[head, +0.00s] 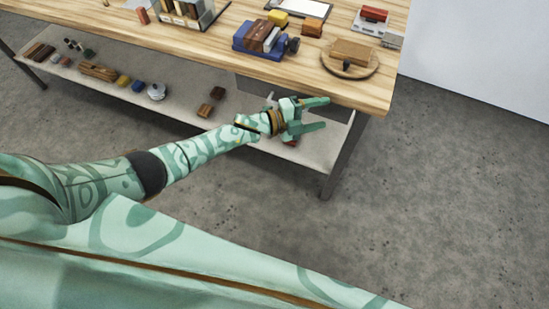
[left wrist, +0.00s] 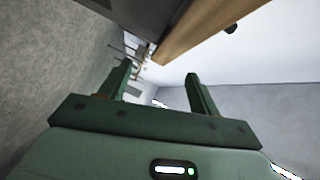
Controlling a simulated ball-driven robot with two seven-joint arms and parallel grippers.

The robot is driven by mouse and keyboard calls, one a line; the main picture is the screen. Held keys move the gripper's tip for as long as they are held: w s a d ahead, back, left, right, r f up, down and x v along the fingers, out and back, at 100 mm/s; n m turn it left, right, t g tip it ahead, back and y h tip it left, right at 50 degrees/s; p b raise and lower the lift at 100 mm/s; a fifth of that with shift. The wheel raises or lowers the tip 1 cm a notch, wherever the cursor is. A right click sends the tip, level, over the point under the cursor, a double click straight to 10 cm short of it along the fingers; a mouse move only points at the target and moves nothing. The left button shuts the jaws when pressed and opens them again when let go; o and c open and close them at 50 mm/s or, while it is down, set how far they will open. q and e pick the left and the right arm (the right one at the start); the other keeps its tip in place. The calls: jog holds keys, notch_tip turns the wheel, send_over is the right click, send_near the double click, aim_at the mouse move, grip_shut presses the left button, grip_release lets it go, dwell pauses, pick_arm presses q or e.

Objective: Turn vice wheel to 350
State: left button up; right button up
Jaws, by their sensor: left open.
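A blue vice (head: 240,43) stands on the wooden workbench near its front edge, with a brown block (head: 258,34) between its jaws. A dark round part at its right side (head: 293,44) looks like the vice wheel; its markings are too small to read. My left gripper (head: 326,113) is open and empty, in front of the bench and below the top's front edge. It is apart from the vice, lower and to the right of it. In the left wrist view the two fingers (left wrist: 159,70) stand apart with nothing between them. My right gripper is not in view.
A round wooden turntable (head: 368,72) with a block on it sits right of the vice. The bench edge (head: 300,96) lies just above my left gripper. A lower shelf (head: 190,108) holds several small items. Floor at the right is clear.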

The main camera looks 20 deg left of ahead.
pick_arm(q)
jog(key=s+a+f+n+y+p, duration=0.1)
jog(key=s+a+f+n+y, duration=0.2)
jog(key=f, duration=0.3)
jog(key=s+a+f+n+t+y+p, duration=0.1)
jog(key=s+a+f+n+y, duration=0.2)
jog(key=s+f+n, duration=0.3)
jog(key=shift+s+a+f+y+p, duration=0.15)
jog(key=shift+a+f+y+p, duration=0.3)
jog(key=shift+a, duration=0.45)
